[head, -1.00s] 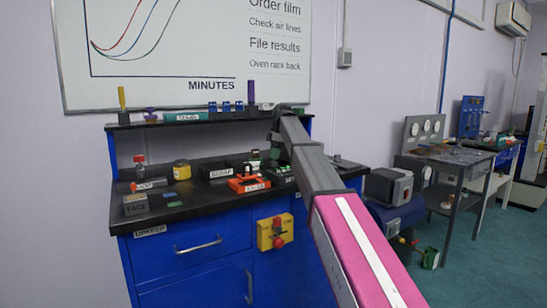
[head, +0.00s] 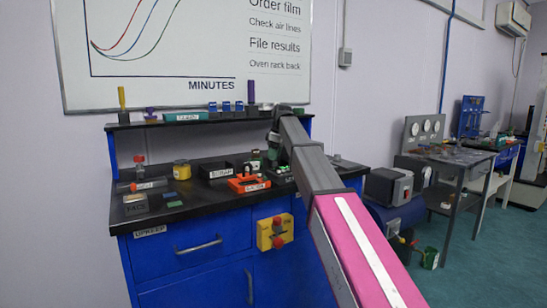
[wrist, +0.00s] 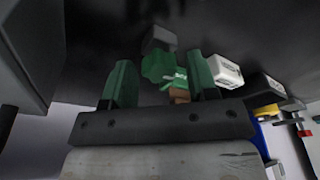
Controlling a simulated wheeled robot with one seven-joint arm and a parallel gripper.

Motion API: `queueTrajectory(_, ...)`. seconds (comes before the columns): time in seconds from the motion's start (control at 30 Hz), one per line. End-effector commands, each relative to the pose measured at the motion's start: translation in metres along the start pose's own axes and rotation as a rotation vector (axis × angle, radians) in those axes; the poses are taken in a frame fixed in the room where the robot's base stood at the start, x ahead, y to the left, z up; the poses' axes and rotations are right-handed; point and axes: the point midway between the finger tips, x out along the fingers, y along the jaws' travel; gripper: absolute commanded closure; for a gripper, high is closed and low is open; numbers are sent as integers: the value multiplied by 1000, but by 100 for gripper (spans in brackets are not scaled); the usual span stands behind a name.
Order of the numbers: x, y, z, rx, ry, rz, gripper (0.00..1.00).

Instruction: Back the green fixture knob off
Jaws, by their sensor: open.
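In the wrist view a green knob (wrist: 158,68) with several lobes shows between and beyond the two green fingers of my gripper (wrist: 159,58). The fingers stand apart, and a gap shows between each finger and the knob. A pale mark and a small brown part show beside the knob. A grey block (wrist: 160,40) lies just beyond it. In the head view my gripper (head: 273,150) is low over the right part of the black bench top, and my arm hides much of the fixture there. I cannot tell whether the fingers are level with the knob.
A white block (wrist: 225,71) lies close to the right finger in the wrist view. In the head view a red fixture (head: 248,184) and a black tray (head: 216,170) are left of my gripper. The raised shelf (head: 180,123) with several items runs behind.

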Motion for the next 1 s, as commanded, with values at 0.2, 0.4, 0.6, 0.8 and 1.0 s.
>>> queueTrajectory(0.2,0,-1,0,89,0,18,47)
queueTrajectory(0.4,0,-3,0,301,0,61,47)
queueTrajectory(0.6,0,-2,-1,435,0,89,47)
queueTrajectory(0.8,0,-3,-1,556,0,113,47)
queueTrajectory(1.0,0,-4,-2,766,0,156,47)
